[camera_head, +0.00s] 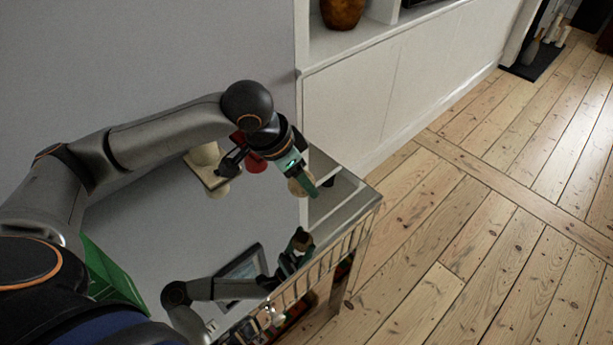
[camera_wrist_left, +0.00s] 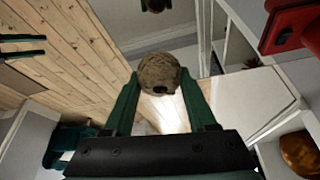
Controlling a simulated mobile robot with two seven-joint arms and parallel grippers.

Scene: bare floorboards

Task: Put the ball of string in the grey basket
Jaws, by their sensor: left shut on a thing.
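My left gripper (camera_head: 305,186) is shut on the ball of string (camera_head: 295,187), a small tan ball, and holds it above the far right part of a mirror-like tabletop (camera_head: 345,203). In the left wrist view the ball (camera_wrist_left: 158,74) sits between the two green fingers, near their tips. I cannot make out a grey basket for certain in either view. My right gripper is not in view.
A red thing (camera_head: 256,163) and a beige thing (camera_head: 203,158) are beside my left wrist. A green box (camera_head: 108,272) is at lower left. The glossy top reflects my arm. A white cabinet (camera_head: 400,80) stands behind; bare floorboards (camera_head: 480,220) are clear at right.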

